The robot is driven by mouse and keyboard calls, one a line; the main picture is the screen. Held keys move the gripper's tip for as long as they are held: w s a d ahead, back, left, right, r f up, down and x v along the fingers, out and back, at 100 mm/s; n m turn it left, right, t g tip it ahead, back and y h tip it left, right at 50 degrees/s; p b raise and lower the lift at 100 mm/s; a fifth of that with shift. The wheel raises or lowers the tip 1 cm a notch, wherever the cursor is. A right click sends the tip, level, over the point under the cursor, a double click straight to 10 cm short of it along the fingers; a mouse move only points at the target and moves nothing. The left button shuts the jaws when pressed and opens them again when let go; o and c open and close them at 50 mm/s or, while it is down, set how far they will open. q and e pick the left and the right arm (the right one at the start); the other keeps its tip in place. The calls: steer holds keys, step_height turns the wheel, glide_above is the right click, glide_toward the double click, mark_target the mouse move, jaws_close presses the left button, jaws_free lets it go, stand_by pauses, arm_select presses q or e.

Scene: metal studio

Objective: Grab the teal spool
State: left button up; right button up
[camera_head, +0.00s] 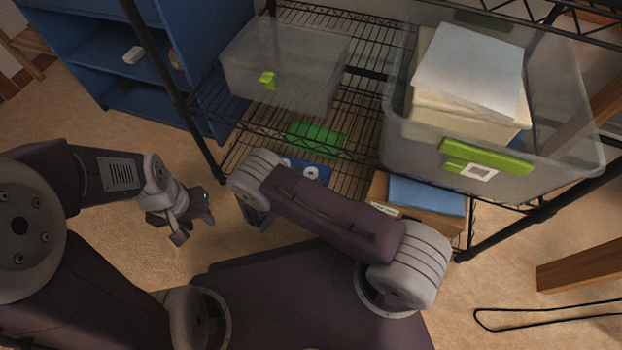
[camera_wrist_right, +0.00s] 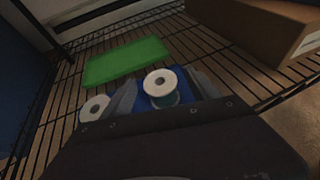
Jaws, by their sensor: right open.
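In the right wrist view, a spool with a white top and teal side (camera_wrist_right: 162,86) stands between the fingers of my right gripper (camera_wrist_right: 166,98). The gripper is open, with a finger on each side of it; I cannot tell whether either touches. A second white-topped spool (camera_wrist_right: 94,107) is outside the left finger, its side colour unclear. In the head view, a white-topped spool (camera_head: 311,172) shows on a blue piece beside my right wrist; my arm hides the right fingers there. My left gripper (camera_head: 190,226) is open and empty, above the floor.
A green flat block (camera_wrist_right: 126,61) lies on the wire shelf, behind the spools. A cardboard box with a blue top (camera_head: 426,195) stands to the right. Clear bins (camera_head: 290,65) sit on the shelf above. A black rack post (camera_head: 165,80) stands at left.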

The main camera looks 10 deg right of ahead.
mark_target(309, 176)
steer(key=c, duration=1.4)
steer(key=shift+r, duration=0.15)
steer(key=shift+c, duration=0.2)
step_height(309, 176, up, 5)
steer(key=p, duration=0.4)
steer(key=shift+p, duration=0.4)
steer(key=s+d+r+p, duration=0.5)
steer(key=s+d+p, duration=0.1)
steer(key=s+p, duration=0.2)
steer(key=shift+s+d+r, duration=0.3)
steer(key=shift+s+r, duration=0.1)
steer(key=shift+s, duration=0.4)
